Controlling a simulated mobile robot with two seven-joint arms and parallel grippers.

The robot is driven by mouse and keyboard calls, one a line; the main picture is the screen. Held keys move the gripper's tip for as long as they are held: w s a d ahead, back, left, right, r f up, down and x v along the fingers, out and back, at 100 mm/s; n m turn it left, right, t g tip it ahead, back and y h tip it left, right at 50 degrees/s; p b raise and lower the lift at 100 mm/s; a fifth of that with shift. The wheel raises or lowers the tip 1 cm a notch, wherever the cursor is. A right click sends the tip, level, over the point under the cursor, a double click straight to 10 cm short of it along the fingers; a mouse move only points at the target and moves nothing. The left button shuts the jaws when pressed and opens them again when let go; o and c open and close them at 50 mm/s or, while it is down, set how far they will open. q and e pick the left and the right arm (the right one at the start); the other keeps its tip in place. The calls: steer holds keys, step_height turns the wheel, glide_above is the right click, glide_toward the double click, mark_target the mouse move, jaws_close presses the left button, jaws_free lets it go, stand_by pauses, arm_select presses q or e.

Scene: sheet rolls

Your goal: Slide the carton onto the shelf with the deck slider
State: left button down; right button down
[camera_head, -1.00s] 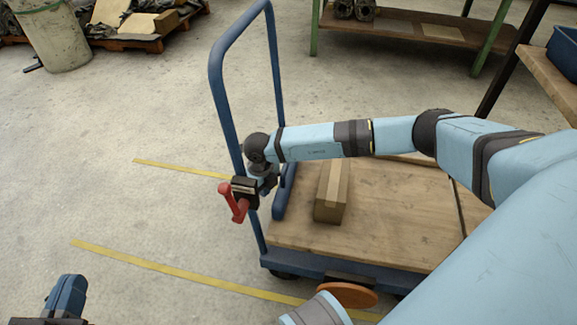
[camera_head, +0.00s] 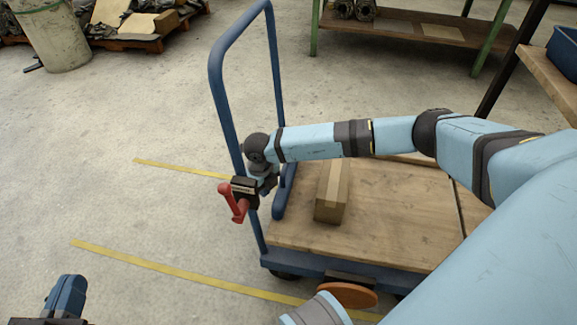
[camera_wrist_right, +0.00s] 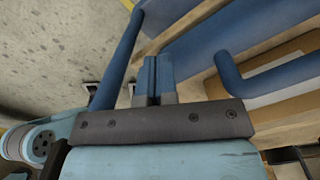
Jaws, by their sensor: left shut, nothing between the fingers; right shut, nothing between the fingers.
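The carton (camera_head: 331,191), a small brown box with a tape strip, stands on the wooden deck (camera_head: 390,225) of a blue-framed cart, near its handle end. A red lever (camera_head: 237,203) on a dark block sits at the blue upright handle (camera_head: 226,95); I cannot tell whether it is the deck slider. My right gripper is by the lever and upright, its fingers unclear in the head view. In the right wrist view its blue fingers (camera_wrist_right: 154,78) are together and empty, among blue bars. My left gripper (camera_head: 67,294) is shut and empty at the bottom left, away from the cart.
An orange disc (camera_head: 347,295) is at the cart's front edge. A green-legged shelf (camera_head: 400,28) stands at the back, and a wooden bench (camera_head: 550,80) with a blue bin (camera_head: 565,52) at right. Yellow lines (camera_head: 170,268) mark the floor. The floor left of the cart is open.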

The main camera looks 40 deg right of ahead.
steer(key=shift+f, duration=0.2)
steer(key=shift+f+b, duration=1.15)
steer(key=shift+f, duration=0.95)
